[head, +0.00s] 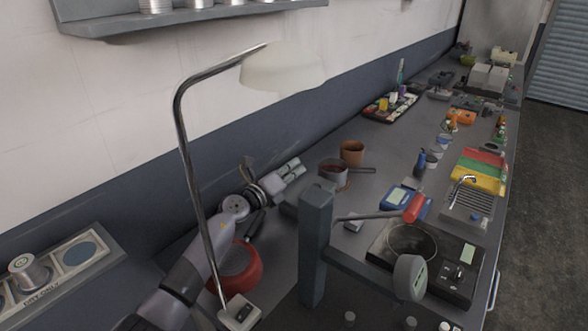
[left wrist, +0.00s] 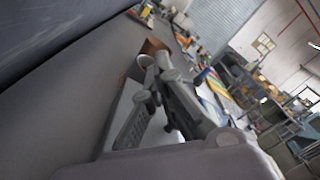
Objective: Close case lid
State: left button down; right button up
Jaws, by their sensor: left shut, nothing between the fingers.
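My left gripper (head: 292,168) reaches in from the left in the head view, past the lamp stem, above the back of the bench. It is shut and empty. It also shows in the left wrist view (left wrist: 158,75), beside a light grey, ridged object (left wrist: 132,125). A dark grey box-like form (head: 289,207) lies just below the gripper in the head view, partly hidden by a post; I cannot tell whether it is the case or how its lid stands. My right gripper is not in view.
A lamp (head: 190,165) stands in front of my left arm. A thick grey post (head: 316,240) blocks part of the bench. A pan (head: 334,174), a brown pot (head: 352,152), a red round object (head: 236,270) and a blue meter (head: 397,199) are nearby.

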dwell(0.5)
pick_arm(q)
jog(key=c, duration=2.3)
grip_release()
jog(key=o, duration=0.8)
jog(key=shift+o, duration=0.2)
jog(key=shift+s+a, duration=0.4)
jog(key=v, duration=1.1)
jog(key=shift+d, duration=0.1)
